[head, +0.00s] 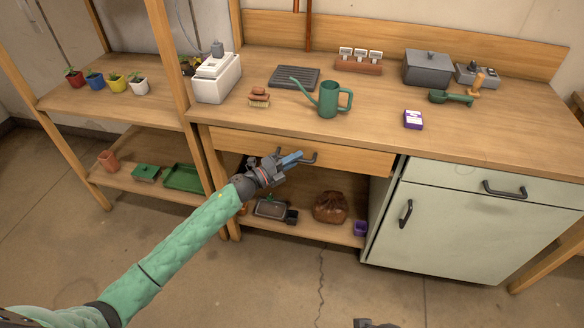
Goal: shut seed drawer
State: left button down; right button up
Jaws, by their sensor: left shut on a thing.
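The wooden drawer (350,160) is under the left part of the workbench. Its front seems to stand slightly out from the bench, with a dark gap at its right end; how far is hard to tell. A dark bar handle (312,158) is on its front. My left gripper (291,159) is at the handle, its blue fingers shut on it and covering part of it. The drawer's inside is hidden. A small dark part at the bottom edge may be my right gripper (374,323); its fingers cannot be made out.
A green watering can (328,100), a seed packet (413,119) and a green scoop (450,98) are on the bench top. A brown sack (330,207) and a tray (270,208) sit on the shelf below. A pale green cabinet (470,220) stands right of the drawer.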

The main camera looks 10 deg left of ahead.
pick_arm(q)
jog(key=shift+w+a+r, duration=0.1)
jog(key=shift+w+a, duration=0.05)
jog(key=c, duration=1.8)
grip_release()
jog(key=o, duration=0.3)
jog(key=shift+w, duration=0.1)
jog(key=shift+o, duration=0.2)
